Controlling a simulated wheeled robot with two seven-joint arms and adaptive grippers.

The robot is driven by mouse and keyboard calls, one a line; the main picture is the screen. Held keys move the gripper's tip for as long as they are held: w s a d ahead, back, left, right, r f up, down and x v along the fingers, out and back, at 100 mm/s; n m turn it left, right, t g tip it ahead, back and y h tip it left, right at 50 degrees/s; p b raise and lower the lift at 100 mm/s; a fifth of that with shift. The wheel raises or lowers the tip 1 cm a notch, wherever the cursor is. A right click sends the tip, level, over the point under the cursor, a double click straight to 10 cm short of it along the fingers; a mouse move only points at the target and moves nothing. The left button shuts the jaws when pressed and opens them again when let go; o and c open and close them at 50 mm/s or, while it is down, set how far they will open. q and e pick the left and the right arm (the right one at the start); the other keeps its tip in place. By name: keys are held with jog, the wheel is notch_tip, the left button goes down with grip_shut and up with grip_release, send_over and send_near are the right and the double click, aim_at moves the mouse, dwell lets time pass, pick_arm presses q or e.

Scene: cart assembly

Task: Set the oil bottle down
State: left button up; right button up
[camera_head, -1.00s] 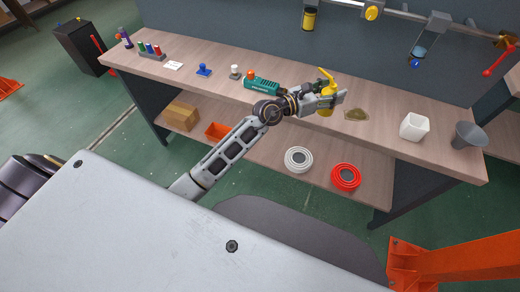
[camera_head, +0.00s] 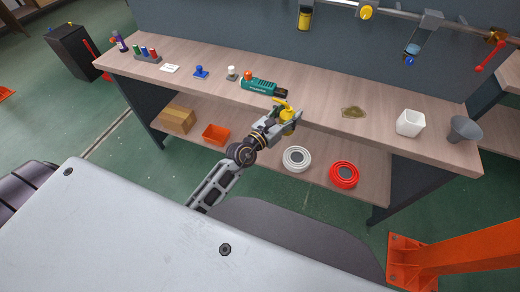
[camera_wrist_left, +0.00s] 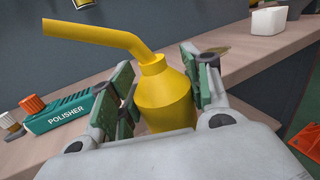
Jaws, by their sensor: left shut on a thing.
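The yellow oil bottle (camera_head: 287,115) with its bent spout is held in my left gripper (camera_head: 285,121), in front of the workbench's front edge in the head view. In the left wrist view, the bottle (camera_wrist_left: 165,95) stands between the green-padded fingers of the gripper (camera_wrist_left: 165,92), which are shut on its body. The spout points to the upper left there. The bottle's lower part is hidden by the gripper. My right gripper is not in view.
The workbench top (camera_head: 310,103) carries a teal polisher (camera_head: 262,86), a brown oily patch (camera_head: 353,112), a white cup (camera_head: 410,123) and a grey funnel-like cup (camera_head: 464,130).

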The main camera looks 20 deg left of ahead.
pick_arm(q)
jog(key=s+a+f+n+t+y, duration=0.1)
jog(key=s+a+f+n+y, duration=0.3)
jog(key=s+a+f+y, duration=0.2)
jog(key=s+a+f, duration=0.1)
jog(key=a+f, duration=0.1)
jog(key=a, duration=0.1)
jog(key=shift+a+y, duration=0.35)
jog(key=shift+y, duration=0.05)
jog(key=shift+f, duration=0.15)
